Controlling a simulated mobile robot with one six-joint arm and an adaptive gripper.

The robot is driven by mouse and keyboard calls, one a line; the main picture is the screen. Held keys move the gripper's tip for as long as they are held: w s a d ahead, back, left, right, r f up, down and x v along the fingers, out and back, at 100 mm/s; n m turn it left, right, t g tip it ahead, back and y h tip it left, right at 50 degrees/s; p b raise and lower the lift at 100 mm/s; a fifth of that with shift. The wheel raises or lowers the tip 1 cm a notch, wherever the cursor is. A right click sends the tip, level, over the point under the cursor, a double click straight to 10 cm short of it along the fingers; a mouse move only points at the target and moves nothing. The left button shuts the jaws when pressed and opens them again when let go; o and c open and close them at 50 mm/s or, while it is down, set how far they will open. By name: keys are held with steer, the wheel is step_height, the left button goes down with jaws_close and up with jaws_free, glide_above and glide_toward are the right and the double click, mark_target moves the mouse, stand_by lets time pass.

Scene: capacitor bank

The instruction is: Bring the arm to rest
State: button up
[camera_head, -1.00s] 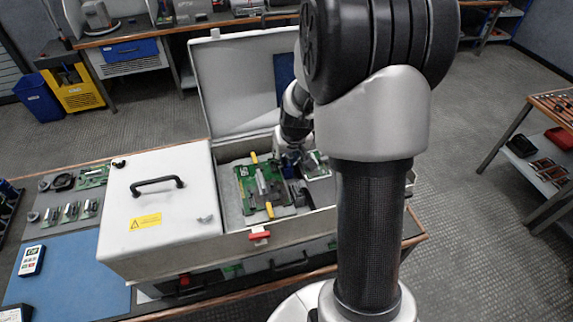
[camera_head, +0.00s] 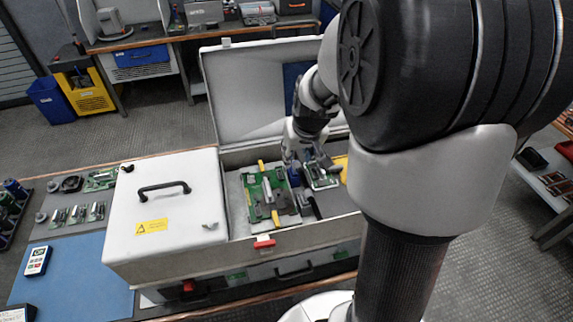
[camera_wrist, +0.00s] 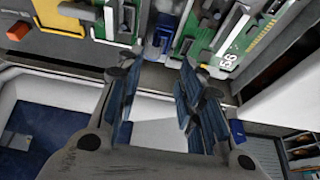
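My gripper (camera_head: 312,166) hangs over the open compartment of the white case (camera_head: 165,240). In the wrist view the gripper (camera_wrist: 160,85) has its two blue-padded fingers apart, with nothing between them. A green circuit board (camera_head: 268,196) with yellow tabs and silver parts lies in the compartment, left of the gripper. A smaller board (camera_head: 322,176) is beside the gripper; whether they touch cannot be told. Boards and a blue part (camera_wrist: 165,32) show beyond the fingertips in the wrist view. My upper arm hides the right end of the case in the head view.
The case lid (camera_head: 262,90) stands open behind the compartment. The closed left cover has a black handle (camera_head: 163,188). A blue mat (camera_head: 70,280) and a meter (camera_head: 37,261) lie to the left. A shelf table (camera_head: 550,180) is at right. Open floor (camera_head: 130,135) lies behind.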

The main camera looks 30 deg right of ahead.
steer(key=s+a+r+n, duration=0.1)
steer(key=s+a+r, duration=0.65)
steer(key=a, duration=0.25)
steer(key=s+a+r+n, duration=0.1)
steer(key=s+a, duration=0.2)
steer(key=s, duration=0.4)
steer(key=s+a+r+n+y, duration=0.1)
steer(key=s+a+r, duration=0.1)
steer(key=s+a, duration=0.2)
steer(key=s, duration=0.3)
steer(key=shift+r, duration=0.1)
